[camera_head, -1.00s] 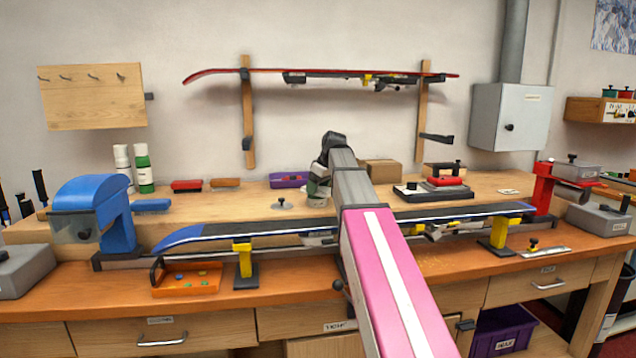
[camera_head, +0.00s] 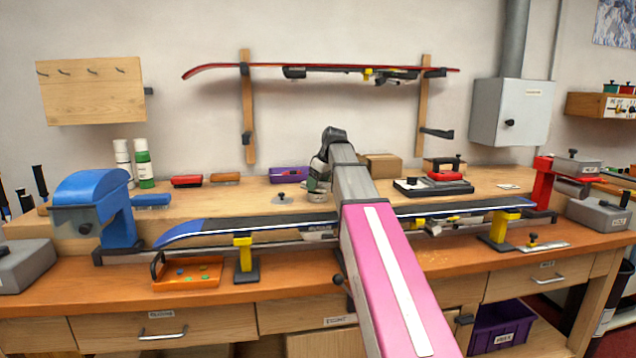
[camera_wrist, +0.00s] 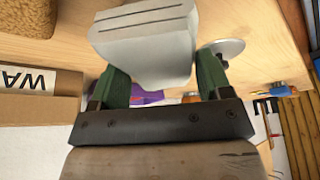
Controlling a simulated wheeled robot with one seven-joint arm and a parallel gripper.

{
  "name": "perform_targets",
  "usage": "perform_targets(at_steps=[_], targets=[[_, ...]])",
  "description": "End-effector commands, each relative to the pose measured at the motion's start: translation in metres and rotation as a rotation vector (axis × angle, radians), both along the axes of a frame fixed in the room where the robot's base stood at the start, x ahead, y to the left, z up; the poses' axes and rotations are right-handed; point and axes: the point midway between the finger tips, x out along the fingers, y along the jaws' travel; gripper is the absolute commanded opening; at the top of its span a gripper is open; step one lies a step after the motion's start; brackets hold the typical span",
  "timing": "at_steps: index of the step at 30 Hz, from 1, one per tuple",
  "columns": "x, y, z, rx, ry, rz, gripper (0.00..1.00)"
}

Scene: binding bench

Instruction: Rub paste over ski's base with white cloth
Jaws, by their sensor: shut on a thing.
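The ski (camera_head: 270,222) lies along the bench with its dark base up and its blue tip at the left. My gripper (camera_head: 318,186) is beyond the ski, low over the back of the bench. In the wrist view its green fingers (camera_wrist: 163,88) are shut on a pale folded pad with dark fold lines, which looks like the white cloth (camera_wrist: 145,45). A small pale round tin (camera_head: 317,197) shows just under the fingers in the head view; cloth and tin are hard to tell apart there. A grey lid with a knob (camera_head: 282,199) lies left of it.
A blue vise (camera_head: 95,205) and a red vise (camera_head: 548,185) stand at the ski's ends, with yellow supports (camera_head: 244,258) between. An orange tray (camera_head: 190,278) sits in front. A cardboard box (camera_head: 381,167) and a purple box (camera_head: 289,174) stand behind.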

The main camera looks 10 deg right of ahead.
Motion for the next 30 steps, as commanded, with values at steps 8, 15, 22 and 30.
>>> perform_targets(at_steps=[8, 15, 22, 30], targets=[[0.0, 0.0, -0.0029, 0.0, 0.0, 0.0, 0.53], [-0.0001, 0.0, -0.0054, 0.0, 0.0, 0.0, 0.53], [0.0, 0.0, -0.0065, 0.0, 0.0, 0.0, 0.53], [0.0, 0.0, -0.0069, 0.0, 0.0, 0.0, 0.53]])
